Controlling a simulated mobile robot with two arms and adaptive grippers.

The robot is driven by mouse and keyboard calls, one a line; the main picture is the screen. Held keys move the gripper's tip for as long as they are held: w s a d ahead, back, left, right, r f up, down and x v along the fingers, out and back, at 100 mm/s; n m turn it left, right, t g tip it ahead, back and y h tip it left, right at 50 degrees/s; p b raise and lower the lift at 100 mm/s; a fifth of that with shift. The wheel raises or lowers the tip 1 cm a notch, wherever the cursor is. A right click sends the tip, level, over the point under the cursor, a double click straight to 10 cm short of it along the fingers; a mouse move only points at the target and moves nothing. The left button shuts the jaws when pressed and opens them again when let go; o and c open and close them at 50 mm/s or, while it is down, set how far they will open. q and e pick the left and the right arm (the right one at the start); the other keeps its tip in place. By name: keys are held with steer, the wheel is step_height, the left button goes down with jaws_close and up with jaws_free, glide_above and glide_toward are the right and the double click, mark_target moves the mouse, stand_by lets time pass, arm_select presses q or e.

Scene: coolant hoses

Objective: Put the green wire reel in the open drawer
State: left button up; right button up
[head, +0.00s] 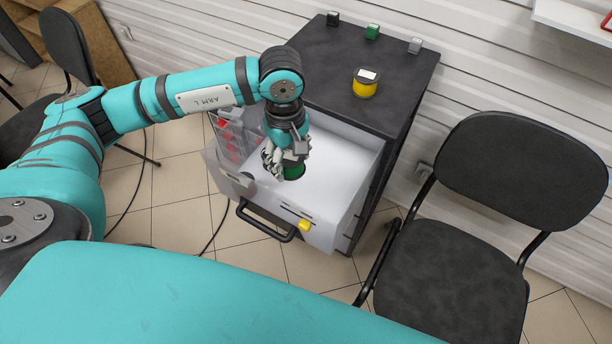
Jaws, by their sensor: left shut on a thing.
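The open drawer (338,190) is pulled out of the dark cabinet and has a pale inside and a black front handle. My left gripper (279,175) is inside the drawer's outline, pointing down, shut on the green wire reel (294,172). The reel is partly hidden by the fingers. I cannot tell whether the reel touches the drawer floor. My right gripper is not in view.
The dark cabinet (410,65) carries a yellow jar (366,82) and small black, green and grey blocks along its back edge. Red items (231,135) stand at the drawer's left side. A black chair (520,190) stands close on the right.

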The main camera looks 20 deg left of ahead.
arm_select(q)
steer(key=w+a+f+n+b, duration=0.2)
steer(key=w+f+n, duration=0.1)
steer(key=f+n, duration=0.65)
steer(key=n+b, duration=0.2)
steer(key=b, duration=0.2)
glide_above(291, 195)
steer(key=shift+m, duration=0.25)
step_height(291, 195, down, 6)
steer(key=shift+r, duration=0.1)
step_height(291, 195, down, 4)
steer(key=b, duration=0.2)
steer(key=shift+b, duration=0.3)
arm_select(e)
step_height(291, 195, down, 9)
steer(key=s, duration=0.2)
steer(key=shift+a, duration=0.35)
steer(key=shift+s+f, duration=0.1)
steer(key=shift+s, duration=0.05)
